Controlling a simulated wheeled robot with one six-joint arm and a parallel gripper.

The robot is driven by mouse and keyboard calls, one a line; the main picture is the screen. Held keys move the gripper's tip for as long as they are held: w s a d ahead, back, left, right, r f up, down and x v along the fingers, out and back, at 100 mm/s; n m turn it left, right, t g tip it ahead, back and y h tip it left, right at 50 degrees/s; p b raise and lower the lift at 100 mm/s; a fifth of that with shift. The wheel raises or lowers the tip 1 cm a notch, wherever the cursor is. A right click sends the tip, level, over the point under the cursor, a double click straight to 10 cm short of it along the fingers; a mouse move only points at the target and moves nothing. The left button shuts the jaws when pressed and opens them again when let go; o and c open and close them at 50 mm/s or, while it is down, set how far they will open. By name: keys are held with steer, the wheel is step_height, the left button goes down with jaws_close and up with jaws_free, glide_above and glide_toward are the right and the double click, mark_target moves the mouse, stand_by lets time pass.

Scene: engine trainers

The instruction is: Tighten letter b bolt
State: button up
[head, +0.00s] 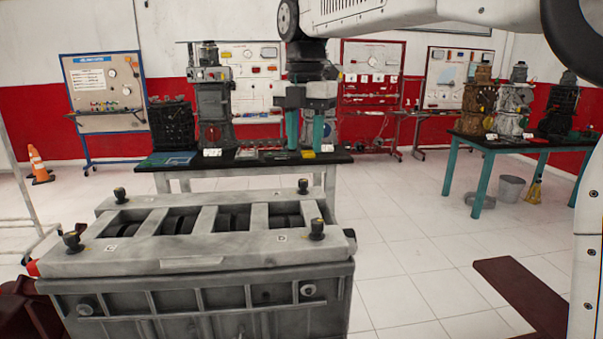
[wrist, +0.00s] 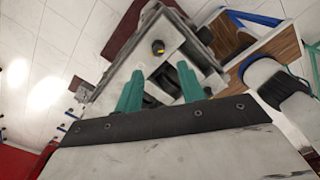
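A grey engine block (head: 200,260) stands in front of me, with a dark knobbed bolt at each top corner: back left (head: 120,194), back right (head: 303,186), front left (head: 72,241) and front right (head: 318,229). Small letter tags lie by the bolts; the front right tag (head: 282,237) looks like a D, and I cannot read which is b. My gripper (head: 305,131) hangs above and beyond the block's back right, its teal fingers apart and empty.
A dark-topped table (head: 245,160) with engine models stands behind the block. Another table (head: 520,142) with engines is at the right, near a grey bucket (head: 510,188). A brown bench top (head: 520,290) is at the lower right. The tiled floor between is clear.

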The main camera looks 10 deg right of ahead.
mark_target(303, 180)
steer(key=shift+w+a+f, duration=0.1)
steer(key=shift+a+f, duration=0.05)
steer(key=shift+f, duration=0.15)
step_height(303, 180, down, 7)
steer(key=shift+f, duration=0.1)
jaws_close()
steer(key=shift+a, duration=0.15)
